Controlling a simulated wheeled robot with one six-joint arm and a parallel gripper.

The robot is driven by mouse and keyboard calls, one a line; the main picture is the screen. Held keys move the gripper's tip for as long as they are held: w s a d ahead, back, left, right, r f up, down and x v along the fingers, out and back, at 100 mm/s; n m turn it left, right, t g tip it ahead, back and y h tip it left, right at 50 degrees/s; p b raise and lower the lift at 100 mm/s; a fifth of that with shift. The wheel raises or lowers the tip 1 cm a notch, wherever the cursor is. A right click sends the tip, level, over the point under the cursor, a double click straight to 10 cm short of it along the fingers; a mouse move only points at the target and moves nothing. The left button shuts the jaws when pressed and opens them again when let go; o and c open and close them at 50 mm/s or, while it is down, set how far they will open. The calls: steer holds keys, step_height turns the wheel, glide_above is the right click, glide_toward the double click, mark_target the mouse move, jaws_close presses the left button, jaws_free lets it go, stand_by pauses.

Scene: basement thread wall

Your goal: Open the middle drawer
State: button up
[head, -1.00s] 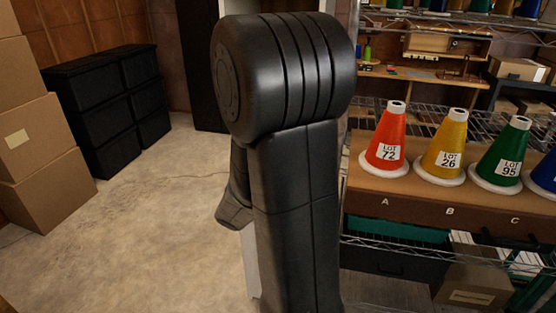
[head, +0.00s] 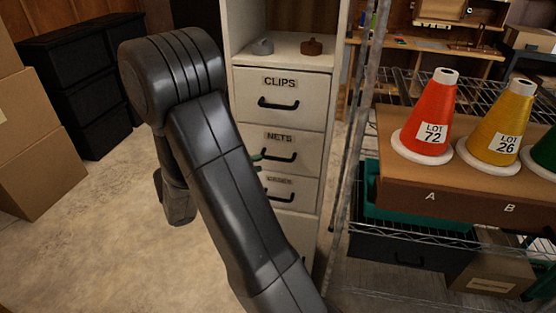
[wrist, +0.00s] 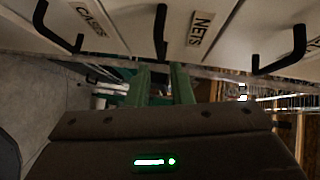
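The white cabinet (head: 240,110) has three labelled drawers in the head view, all apparently shut. The middle drawer (head: 308,143) is labelled NETS and has a black bar handle (head: 280,156). My gripper (head: 257,162) has green fingers at the left end of this handle; my arm hides most of the gripper. In the wrist view the two green fingers (wrist: 164,78) are apart with nothing visible between them. The NETS handle (wrist: 161,30) stands above them in that picture, in line with their gap. I cannot tell whether they touch it.
The CLIPS drawer (head: 298,88) is above; a lower drawer (head: 305,191) has a hard-to-read label. A wire rack (head: 357,190) with thread cones (head: 425,115) stands close on the right. Black drawer units (head: 75,100) and cardboard boxes (head: 38,155) stand left, with open floor (head: 120,230) between.

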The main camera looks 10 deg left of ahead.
mark_target(276, 159)
steer(key=b+x, duration=0.1)
steer(key=x, duration=0.7)
steer(key=shift+w+d, duration=0.1)
steer(key=shift+w, duration=0.05)
jaws_close()
